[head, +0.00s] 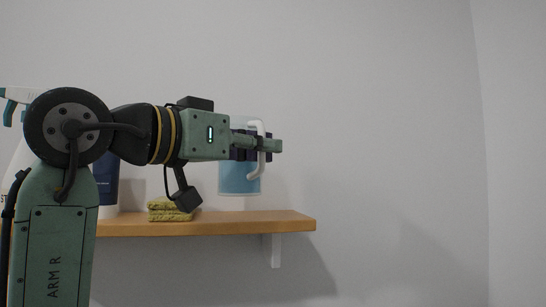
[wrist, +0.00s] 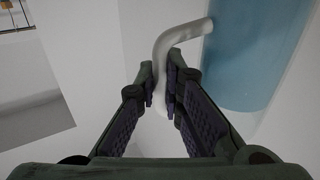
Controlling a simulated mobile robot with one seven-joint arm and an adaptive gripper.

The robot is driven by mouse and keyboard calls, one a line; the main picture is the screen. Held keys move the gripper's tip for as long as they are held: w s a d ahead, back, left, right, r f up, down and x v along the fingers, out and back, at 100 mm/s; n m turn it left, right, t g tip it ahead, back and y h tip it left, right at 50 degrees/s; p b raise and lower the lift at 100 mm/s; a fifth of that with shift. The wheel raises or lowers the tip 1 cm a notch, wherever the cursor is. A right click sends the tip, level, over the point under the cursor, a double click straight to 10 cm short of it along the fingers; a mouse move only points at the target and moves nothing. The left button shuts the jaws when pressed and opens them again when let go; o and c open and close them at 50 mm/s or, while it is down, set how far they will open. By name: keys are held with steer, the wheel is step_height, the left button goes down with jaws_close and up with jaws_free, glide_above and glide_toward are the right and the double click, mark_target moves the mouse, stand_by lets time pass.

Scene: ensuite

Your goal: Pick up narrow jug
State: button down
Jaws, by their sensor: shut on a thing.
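The narrow jug (head: 238,181) is blue with a white handle (head: 259,166). In the head view it is upright, with a strip of wall showing between its base and the wooden shelf (head: 265,222). My gripper (head: 272,145) is shut on the handle and hides part of the jug's upper body. In the wrist view, the fingers (wrist: 164,82) close around the pale handle (wrist: 178,37), and the blue jug body (wrist: 258,50) stands to the right.
Folded yellow-green cloths (head: 168,214) lie on the shelf left of the jug. A dark blue container (head: 107,185) and a spray bottle (head: 16,95) are farther left, partly hidden by my arm. The wall right of the shelf is bare.

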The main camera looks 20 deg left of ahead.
steer(key=s+a+r+b, duration=0.1)
steer(key=s+a+b, duration=0.1)
steer(key=s, duration=0.8)
steer(key=shift+s, duration=0.35)
steer(key=shift+s, duration=0.1)
